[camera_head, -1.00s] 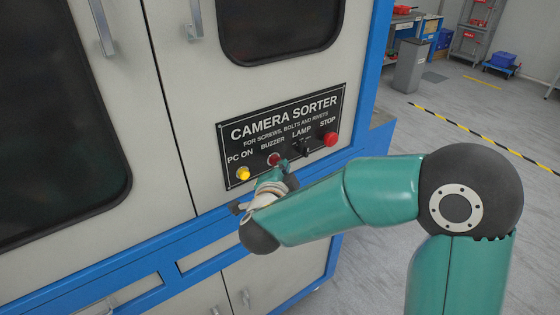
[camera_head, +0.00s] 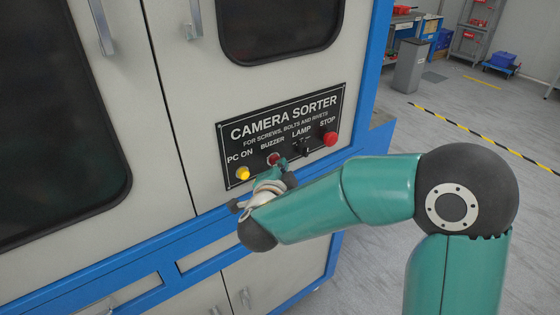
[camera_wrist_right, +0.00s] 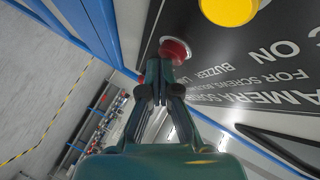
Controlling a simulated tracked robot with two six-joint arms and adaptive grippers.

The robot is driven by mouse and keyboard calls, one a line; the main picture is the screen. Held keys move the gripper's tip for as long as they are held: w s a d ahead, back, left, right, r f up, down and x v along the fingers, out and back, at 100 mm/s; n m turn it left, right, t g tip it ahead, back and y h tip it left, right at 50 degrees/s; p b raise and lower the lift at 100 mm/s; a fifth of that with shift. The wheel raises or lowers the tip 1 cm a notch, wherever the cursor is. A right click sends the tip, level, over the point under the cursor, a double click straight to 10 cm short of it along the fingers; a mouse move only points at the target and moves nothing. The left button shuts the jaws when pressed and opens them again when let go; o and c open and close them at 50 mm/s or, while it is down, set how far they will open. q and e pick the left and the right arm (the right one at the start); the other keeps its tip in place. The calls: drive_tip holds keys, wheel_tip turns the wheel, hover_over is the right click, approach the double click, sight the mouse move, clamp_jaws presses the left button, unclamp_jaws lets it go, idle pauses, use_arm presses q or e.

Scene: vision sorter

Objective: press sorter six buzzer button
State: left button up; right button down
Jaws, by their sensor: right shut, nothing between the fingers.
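The red buzzer button (camera_head: 273,158) sits on the black sorter panel (camera_head: 292,118), under the word BUZZER, between the yellow PC ON button and the black lamp switch. In the wrist view the red buzzer button (camera_wrist_right: 176,49) stands just beyond the fingertips. My right gripper (camera_head: 281,163) is shut and empty, its tips beside the button's lower right in the head view. The shut fingers also show in the wrist view (camera_wrist_right: 160,72), overlapping the button's edge. I cannot tell whether they touch it. My left gripper is not in view.
The yellow button (camera_head: 243,173) is left of the buzzer. The lamp switch (camera_head: 304,147) and red stop button (camera_head: 330,139) are to its right. A blue rail (camera_head: 205,240) runs below the panel. Open floor lies to the right.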

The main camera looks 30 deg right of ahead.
drive_tip(key=shift+s, duration=0.7)
drive_tip(key=s+b, duration=0.1)
drive_tip(key=s, duration=0.4)
drive_tip(key=shift+d, duration=0.2)
idle(0.6)
